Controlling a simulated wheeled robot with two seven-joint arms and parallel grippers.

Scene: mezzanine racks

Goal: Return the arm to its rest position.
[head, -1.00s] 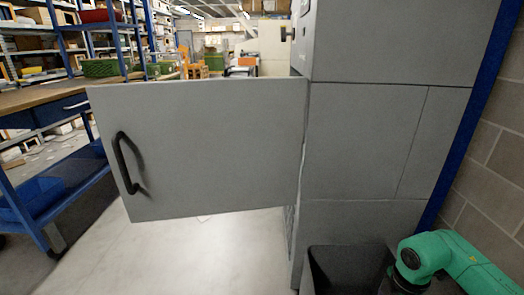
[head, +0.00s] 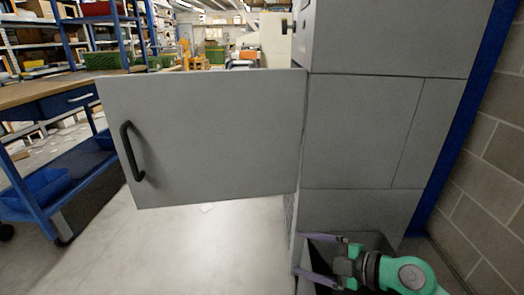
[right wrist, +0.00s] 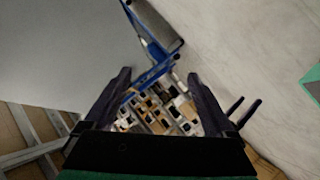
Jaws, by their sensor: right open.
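My right arm comes in from the lower right corner. I do not make out my left gripper in the head view.
The grey cabinet door (head: 215,135) stands wide open to the left, with a black handle (head: 132,152). A blue trolley bench (head: 45,190) is at the left. A block wall (head: 490,180) closes the right side. Pale floor (head: 200,250) is clear below the door.

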